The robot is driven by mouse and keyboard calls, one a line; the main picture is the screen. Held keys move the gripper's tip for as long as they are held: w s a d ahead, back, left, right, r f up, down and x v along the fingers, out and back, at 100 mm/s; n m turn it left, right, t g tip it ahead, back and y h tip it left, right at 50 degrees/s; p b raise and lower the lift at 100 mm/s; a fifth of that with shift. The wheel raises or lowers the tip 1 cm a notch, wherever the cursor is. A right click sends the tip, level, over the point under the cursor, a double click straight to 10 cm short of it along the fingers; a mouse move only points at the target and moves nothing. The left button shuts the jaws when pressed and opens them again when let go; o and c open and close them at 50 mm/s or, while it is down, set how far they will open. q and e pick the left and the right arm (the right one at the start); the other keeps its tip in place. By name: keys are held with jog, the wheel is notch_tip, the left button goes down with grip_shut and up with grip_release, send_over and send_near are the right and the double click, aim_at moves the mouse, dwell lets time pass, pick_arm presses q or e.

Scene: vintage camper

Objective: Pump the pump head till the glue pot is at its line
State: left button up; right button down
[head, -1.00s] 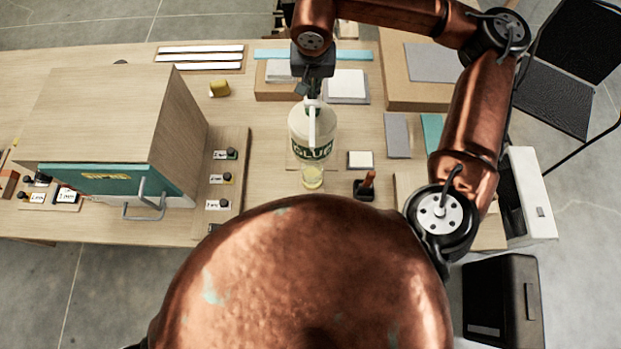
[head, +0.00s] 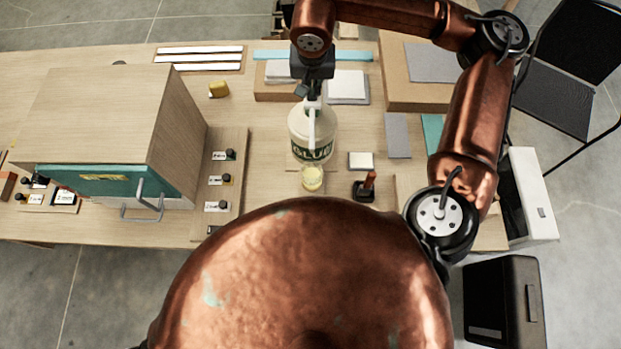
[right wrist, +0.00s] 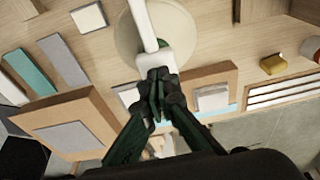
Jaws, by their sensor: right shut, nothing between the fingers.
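The white glue bottle (head: 312,132) with a green GLUE label stands upright on the table. Its white pump head (head: 312,108) has a spout pointing toward me; the head also shows in the right wrist view (right wrist: 152,60). The glue pot (head: 312,179), a small clear cup with pale yellow glue, stands under the spout in front of the bottle. Its line cannot be made out. My right gripper (right wrist: 158,78) is shut and empty, with its fingertips at the pump head, touching or just above it. My left gripper is not in view.
A large wooden box with a teal front (head: 105,182) stands left, beside a strip of dark knobs (head: 222,180). A dark stamp with a wooden handle (head: 366,188) and a pale block (head: 361,161) are right of the pot. A yellow object (head: 218,89) lies behind.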

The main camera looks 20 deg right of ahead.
notch_tip(320, 180, up, 9)
jog(key=p, duration=0.4)
jog(key=shift+p, duration=0.3)
dwell(0.8)
